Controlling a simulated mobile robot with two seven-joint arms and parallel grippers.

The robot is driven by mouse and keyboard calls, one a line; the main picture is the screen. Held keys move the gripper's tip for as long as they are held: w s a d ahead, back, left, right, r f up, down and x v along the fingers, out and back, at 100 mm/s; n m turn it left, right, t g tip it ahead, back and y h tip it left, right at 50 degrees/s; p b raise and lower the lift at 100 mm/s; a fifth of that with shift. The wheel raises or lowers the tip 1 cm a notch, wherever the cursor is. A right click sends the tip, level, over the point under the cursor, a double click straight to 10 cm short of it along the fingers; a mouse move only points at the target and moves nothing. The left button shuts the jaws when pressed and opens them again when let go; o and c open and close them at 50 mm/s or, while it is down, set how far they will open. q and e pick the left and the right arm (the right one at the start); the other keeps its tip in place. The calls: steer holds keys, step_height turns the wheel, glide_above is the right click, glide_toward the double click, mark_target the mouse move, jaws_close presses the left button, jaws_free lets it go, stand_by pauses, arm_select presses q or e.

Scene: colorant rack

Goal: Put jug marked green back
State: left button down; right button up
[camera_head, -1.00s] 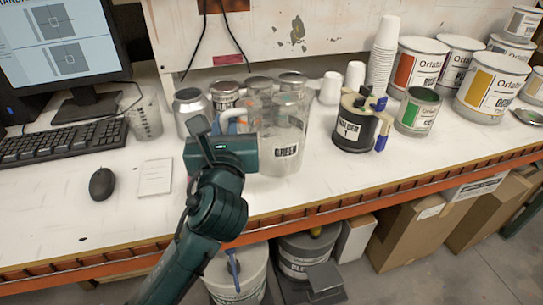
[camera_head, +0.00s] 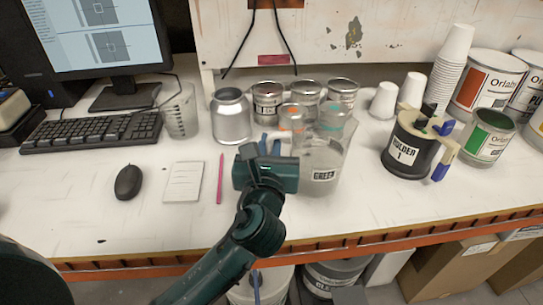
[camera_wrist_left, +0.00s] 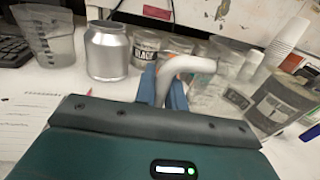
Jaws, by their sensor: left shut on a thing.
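The clear jug marked GREEN (camera_head: 325,165) is upright over the white bench in the head view. It looks empty, and I cannot tell whether its base touches the bench. My left gripper (camera_head: 275,145) is shut on its handle at the jug's left side. In the left wrist view the pale curved handle (camera_wrist_left: 188,66) sits between the blue fingers (camera_wrist_left: 163,90), and the clear body shows behind it. My right gripper is not in view.
A black container marked HOLDER 1 (camera_head: 404,150) is to the right, beside paper cups (camera_head: 447,75) and paint cans. A notepad (camera_head: 184,182), pink pen (camera_head: 220,180) and mouse (camera_head: 128,182) lie left. The front right bench is clear.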

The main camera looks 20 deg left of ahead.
arm_select(q)
steer(key=shift+f, duration=1.2)
steer(key=shift+f, duration=0.15)
steer(key=c, duration=1.5)
jaws_free()
